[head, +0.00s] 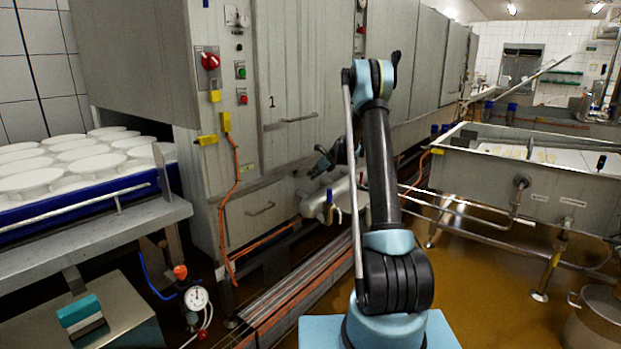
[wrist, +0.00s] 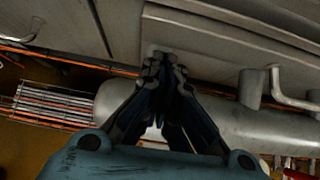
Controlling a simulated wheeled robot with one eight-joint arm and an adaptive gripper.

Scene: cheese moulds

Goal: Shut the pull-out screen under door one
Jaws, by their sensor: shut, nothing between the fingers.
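Door one (head: 290,90) is a grey steel door marked "1" with a horizontal bar handle, and it looks closed. Below it is a low steel front panel (head: 250,230) with a small handle (head: 262,209). A horizontal steel cylinder (head: 342,193) lies low to the right of this panel; it also shows in the wrist view (wrist: 215,125). I cannot tell which part is the pull-out screen or how far out it is. My gripper (head: 318,160) is shut and empty, in front of the machine's lower part. In the wrist view its fingertips (wrist: 165,68) overlap the cylinder and a grey steel edge; contact is unclear.
Controls with a red knob (head: 209,61) are left of the door. An orange hose (head: 232,200) hangs below them. White moulds (head: 85,155) stand at left.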

